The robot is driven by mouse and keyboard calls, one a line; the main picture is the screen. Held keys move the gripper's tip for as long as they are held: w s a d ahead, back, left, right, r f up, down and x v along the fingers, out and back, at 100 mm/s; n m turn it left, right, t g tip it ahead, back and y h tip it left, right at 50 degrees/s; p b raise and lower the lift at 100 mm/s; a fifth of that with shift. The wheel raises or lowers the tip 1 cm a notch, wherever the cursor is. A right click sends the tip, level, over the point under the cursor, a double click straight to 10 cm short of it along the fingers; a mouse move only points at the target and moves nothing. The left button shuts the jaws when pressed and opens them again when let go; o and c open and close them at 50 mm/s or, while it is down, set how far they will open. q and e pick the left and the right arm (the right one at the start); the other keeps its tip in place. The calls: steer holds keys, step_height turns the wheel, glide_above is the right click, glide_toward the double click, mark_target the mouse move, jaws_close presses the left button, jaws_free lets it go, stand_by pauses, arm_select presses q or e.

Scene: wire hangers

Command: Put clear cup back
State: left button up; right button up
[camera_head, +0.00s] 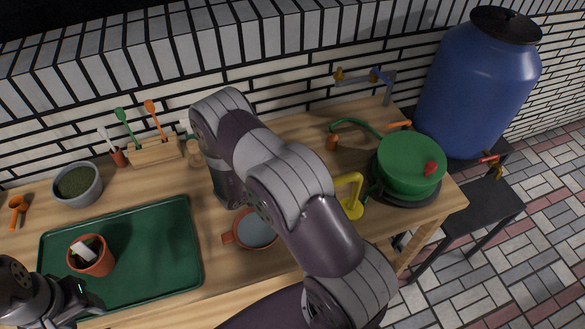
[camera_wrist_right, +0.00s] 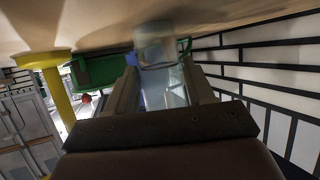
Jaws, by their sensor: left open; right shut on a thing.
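The clear cup (camera_wrist_right: 156,45) shows in the right wrist view, between the fingers of my right gripper (camera_wrist_right: 160,80), which is shut on it. That view is upside down, and the cup is near the wooden table top; I cannot tell whether they touch. In the head view my right arm hides the cup and the right fingertips. My left gripper (camera_head: 88,301) is open and empty at the lower left, by the tray's near left corner.
A green tray (camera_head: 160,245) holds a terracotta pot (camera_head: 92,256). A grey bowl (camera_head: 78,185) and wooden utensil block (camera_head: 154,151) stand behind the tray.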

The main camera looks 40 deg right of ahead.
steer(key=o, duration=1)
steer(key=shift+o, duration=0.2)
